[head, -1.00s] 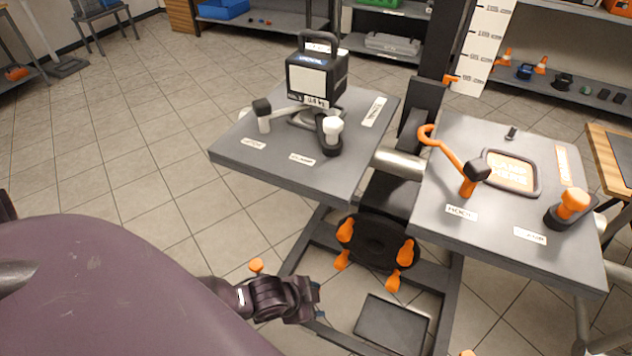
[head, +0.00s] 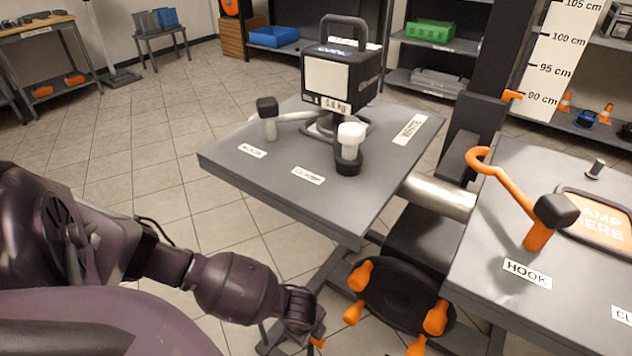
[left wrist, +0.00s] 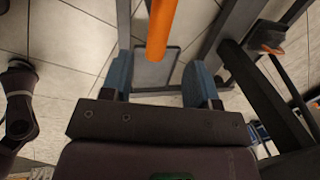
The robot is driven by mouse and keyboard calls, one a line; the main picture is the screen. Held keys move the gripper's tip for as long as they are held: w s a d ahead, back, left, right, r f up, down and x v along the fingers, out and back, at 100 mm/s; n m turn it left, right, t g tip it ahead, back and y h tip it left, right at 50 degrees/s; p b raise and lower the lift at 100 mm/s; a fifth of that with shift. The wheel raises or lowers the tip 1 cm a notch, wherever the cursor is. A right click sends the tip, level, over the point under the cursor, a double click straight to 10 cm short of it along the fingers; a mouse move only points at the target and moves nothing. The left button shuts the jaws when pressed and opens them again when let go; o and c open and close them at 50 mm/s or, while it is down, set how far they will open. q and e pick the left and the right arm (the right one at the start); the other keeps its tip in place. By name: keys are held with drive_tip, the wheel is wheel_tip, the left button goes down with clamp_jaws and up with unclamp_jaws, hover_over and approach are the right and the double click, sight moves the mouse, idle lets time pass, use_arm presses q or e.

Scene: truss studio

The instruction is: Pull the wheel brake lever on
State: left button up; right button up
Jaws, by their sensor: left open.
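My left gripper (head: 303,318) is low in the head view, beside the truss stand's base. In the left wrist view its blue-tipped fingers (left wrist: 158,80) are apart, with nothing clamped. An orange bar (left wrist: 161,28), which appears to be the brake lever, comes in from the top, between the fingers in the picture; I cannot tell whether it touches them. In the head view a small orange piece (head: 318,342) shows just under the gripper, mostly hidden. My right gripper is in neither view.
A dark handwheel with orange knobs (head: 398,294) stands right of my left gripper. A grey table (head: 340,205) with a black box (head: 340,80) overhangs above, and a second table (head: 500,300) is at right. Tiled floor (head: 140,160) is open at left.

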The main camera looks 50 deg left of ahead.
use_arm(q)
drive_tip(key=b, duration=0.3)
hover_over(310, 349)
wheel_tip(310, 349, down, 6)
drive_tip(key=shift+w+f, duration=0.1)
drive_tip(key=shift+f, duration=0.15)
drive_tip(key=shift+w+f, duration=0.35)
drive_tip(key=shift+f, duration=0.45)
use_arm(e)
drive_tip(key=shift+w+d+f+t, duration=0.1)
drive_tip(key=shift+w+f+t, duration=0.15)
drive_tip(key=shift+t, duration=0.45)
use_arm(q)
drive_tip(key=shift+c, duration=0.2)
clamp_jaws()
